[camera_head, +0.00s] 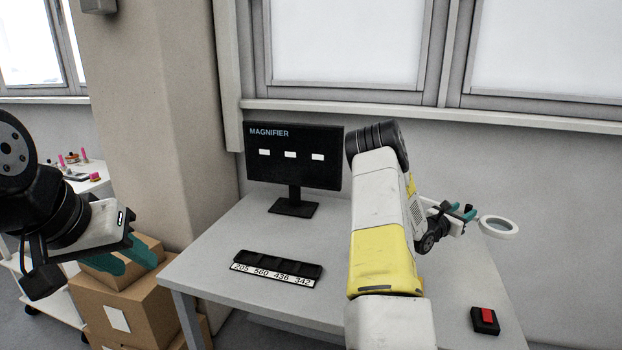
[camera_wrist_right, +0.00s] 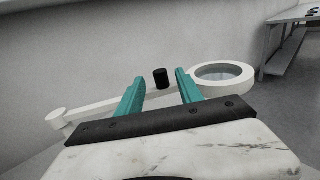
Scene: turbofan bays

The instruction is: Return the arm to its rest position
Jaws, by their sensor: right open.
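My right arm reaches over the table in the head view. Its gripper (camera_head: 462,212) is by the white ring magnifier (camera_head: 499,234). In the right wrist view the right gripper (camera_wrist_right: 158,80) has its two teal fingers apart. A black knob (camera_wrist_right: 160,78) shows between the fingertips, in front of the white magnifier arm (camera_wrist_right: 97,112); I cannot tell whether they touch it. The magnifier ring (camera_wrist_right: 250,85) is just right of the fingers. My left gripper (camera_head: 128,258) hangs at the left, above cardboard boxes; its finger gap is unclear.
The grey table (camera_head: 215,253) holds a monitor (camera_head: 293,170) reading MAGNIFIER, a black numbered tray (camera_head: 277,268) and a red-topped black box (camera_head: 485,320). Cardboard boxes (camera_head: 120,310) stand left of the table. A pillar and windowed wall close the back.

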